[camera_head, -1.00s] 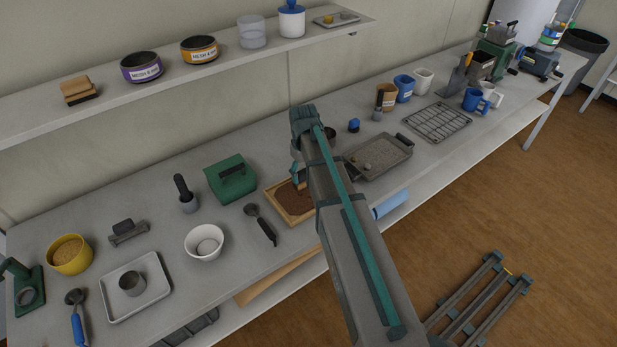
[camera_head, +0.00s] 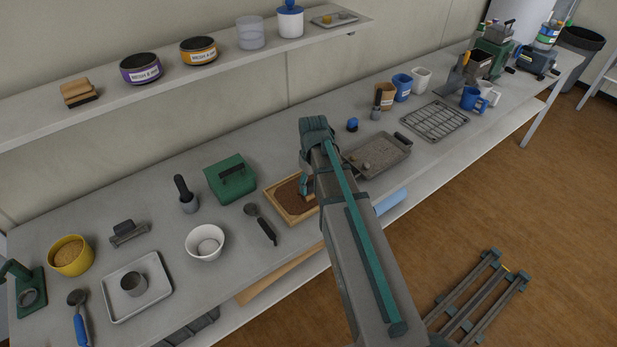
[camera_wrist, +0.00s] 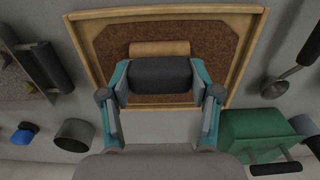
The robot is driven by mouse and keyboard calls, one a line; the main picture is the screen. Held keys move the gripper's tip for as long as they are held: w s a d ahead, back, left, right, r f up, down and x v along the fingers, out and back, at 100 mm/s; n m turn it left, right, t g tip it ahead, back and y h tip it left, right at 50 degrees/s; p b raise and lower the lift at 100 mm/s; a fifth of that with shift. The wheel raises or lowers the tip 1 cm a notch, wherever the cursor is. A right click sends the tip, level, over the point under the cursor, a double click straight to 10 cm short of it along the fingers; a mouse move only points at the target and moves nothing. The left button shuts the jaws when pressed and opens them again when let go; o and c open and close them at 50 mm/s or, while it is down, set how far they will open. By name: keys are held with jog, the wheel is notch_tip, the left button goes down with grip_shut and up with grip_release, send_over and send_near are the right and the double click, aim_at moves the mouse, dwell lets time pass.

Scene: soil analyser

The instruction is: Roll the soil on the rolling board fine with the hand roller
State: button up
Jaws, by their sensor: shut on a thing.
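The rolling board (camera_head: 277,207) is a shallow wooden-framed tray on the bench, and its frame fills the upper middle of the wrist view (camera_wrist: 86,56). Dark brown soil (camera_wrist: 215,38) lies spread inside it, also visible left of my arm (camera_head: 288,195). My gripper (camera_wrist: 162,92) is shut on the hand roller's dark handle (camera_wrist: 160,74). The hand roller's pale wooden cylinder (camera_wrist: 160,48) is over the soil near the middle of the board. It looks to be on the soil, but contact is hard to confirm. In the head view my arm hides most of the roller and the board's right part.
A black scoop (camera_head: 260,224) and a green box (camera_head: 230,178) are left of the board. A grey tray with stones (camera_head: 378,157) is to its right. A white bowl (camera_head: 205,243) and a pestle-like tool (camera_head: 186,194) stand further left. A shelf (camera_head: 200,82) runs above the bench.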

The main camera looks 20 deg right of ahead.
jog(key=r, duration=0.1)
jog(key=s+r+p, duration=0.1)
jog(key=shift+d+r, duration=0.15)
jog(key=shift+r, duration=0.2)
jog(key=shift+r+p, duration=2.05)
jog(key=shift+r, duration=0.65)
